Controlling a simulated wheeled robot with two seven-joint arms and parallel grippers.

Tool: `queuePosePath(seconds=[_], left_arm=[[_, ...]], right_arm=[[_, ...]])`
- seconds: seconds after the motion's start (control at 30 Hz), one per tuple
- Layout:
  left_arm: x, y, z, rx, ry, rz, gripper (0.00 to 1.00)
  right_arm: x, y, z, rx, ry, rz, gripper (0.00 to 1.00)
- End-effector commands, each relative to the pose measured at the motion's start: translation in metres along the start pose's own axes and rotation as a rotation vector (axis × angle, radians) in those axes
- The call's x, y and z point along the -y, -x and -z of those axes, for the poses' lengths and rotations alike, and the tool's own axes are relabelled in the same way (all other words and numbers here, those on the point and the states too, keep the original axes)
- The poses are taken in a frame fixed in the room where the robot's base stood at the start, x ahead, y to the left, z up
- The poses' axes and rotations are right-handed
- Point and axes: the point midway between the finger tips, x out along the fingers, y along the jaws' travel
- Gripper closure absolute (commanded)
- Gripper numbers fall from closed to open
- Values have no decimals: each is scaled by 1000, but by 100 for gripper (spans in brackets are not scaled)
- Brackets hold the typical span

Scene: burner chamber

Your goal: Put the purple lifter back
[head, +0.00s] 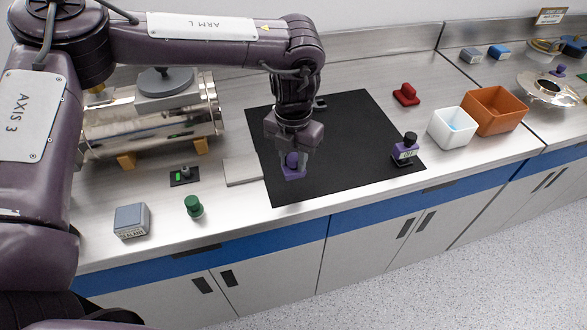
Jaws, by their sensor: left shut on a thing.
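The purple lifter (293,174), a small purple piece with a rounded knob on a flat base, is in my left gripper (292,152). The gripper is shut on its knob and points down over the left front part of the black mat (345,135). Whether the lifter's base touches the mat or hangs just above it, I cannot tell. The fingers hide part of the knob. My right gripper is not in the head view.
A red piece (406,94), white bin (452,128) and orange bin (495,110) are to the right. A steel cylinder (150,122), green knob (194,206) and grey box (131,221) are left.

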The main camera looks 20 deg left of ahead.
Motion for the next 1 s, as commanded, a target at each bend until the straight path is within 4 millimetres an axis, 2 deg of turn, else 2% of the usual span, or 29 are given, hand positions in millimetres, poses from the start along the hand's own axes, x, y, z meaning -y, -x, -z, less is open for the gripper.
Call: queuePosePath(seconds=[0.4,0.77,0.8,0.97,1.0], left_arm=[[0,-46,0,1,1,0,90],[0,-52,0,1,1,1,90],[0,-52,0,1,1,1,71],[0,-51,0,1,1,0,50],[0,-51,0,1,1,0,50]], right_arm=[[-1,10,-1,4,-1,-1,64],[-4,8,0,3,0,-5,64],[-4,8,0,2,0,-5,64],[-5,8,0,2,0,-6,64],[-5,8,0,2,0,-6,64]])
